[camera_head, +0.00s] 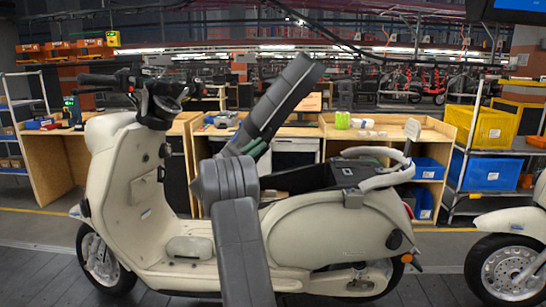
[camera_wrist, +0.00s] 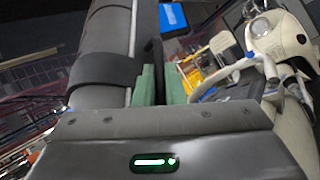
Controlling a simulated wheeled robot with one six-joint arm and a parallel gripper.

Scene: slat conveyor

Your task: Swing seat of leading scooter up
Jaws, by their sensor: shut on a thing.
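The cream leading scooter (camera_head: 310,235) stands side-on, its front to the left. Its dark grey seat (camera_head: 288,92) appears swung up, tilted with its upper end to the right. The black space under it (camera_head: 300,182) is uncovered. My gripper (camera_head: 250,146) is at the seat's lower part, partly hidden behind my arm. In the wrist view my gripper's green fingers (camera_wrist: 160,86) close on a thin dark edge, apparently the seat's. A grey rounded body with a dark band, apparently the seat (camera_wrist: 105,40), rises beside them. The hinge is hidden.
Another cream scooter (camera_head: 510,265) stands close at the right; it also shows in the wrist view (camera_wrist: 278,35). Wooden workbenches (camera_head: 50,160) stand behind. Yellow (camera_head: 480,125) and blue bins are on a rack at right. The slatted conveyor (camera_head: 35,275) is clear at front left.

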